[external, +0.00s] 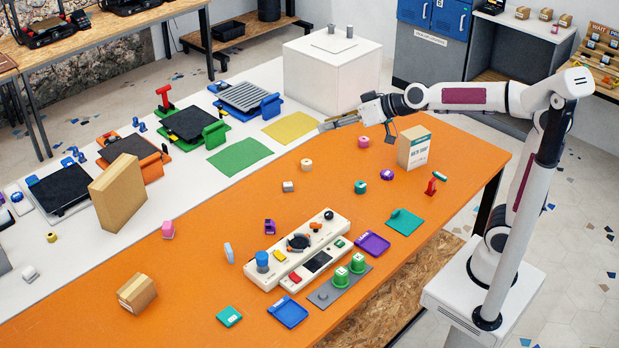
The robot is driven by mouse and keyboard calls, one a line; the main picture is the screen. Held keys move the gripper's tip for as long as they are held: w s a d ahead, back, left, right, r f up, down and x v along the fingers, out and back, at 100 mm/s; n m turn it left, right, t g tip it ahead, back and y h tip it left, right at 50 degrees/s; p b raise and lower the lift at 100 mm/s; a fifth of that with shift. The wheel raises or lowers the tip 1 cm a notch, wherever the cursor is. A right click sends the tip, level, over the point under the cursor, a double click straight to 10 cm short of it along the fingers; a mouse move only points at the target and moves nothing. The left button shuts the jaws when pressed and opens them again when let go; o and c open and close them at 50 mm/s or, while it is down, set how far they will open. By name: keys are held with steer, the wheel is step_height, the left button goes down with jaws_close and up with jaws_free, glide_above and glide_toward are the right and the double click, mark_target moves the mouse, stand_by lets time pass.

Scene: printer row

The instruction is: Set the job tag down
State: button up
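My gripper (326,125) reaches left from the arm, above the far edge of the orange table (200,280) and just right of the yellow mat (290,127). Its fingers are small in this view and seen from the side. I cannot tell whether they are open or shut, or whether they hold a job tag. No piece is clearly readable as the job tag. A teal flat piece with an upright tab (404,221) lies on the right of the table.
A tan box (414,147) stands right of my gripper, with a pink roll (363,141) nearby. A green mat (239,157) and several printers line the white table. A cream control panel (300,250) sits mid-table. The orange surface around the cream roll (306,164) has free room.

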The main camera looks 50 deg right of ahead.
steer(key=s+d+f+g+h, duration=0.1)
steer(key=s+d+f, duration=0.4)
steer(key=s, duration=0.4)
steer(key=s+d+f+m+g+h, duration=0.1)
steer(key=s+d+f+g+h, duration=0.1)
steer(key=s+d+f, duration=0.3)
steer(key=s+d+f+m+g+h, duration=0.1)
steer(key=s+d+f+g+h, duration=0.1)
steer(key=s+d+f, duration=0.3)
steer(key=s+d, duration=0.4)
steer(key=s, duration=0.5)
steer(key=shift+d+f, duration=0.25)
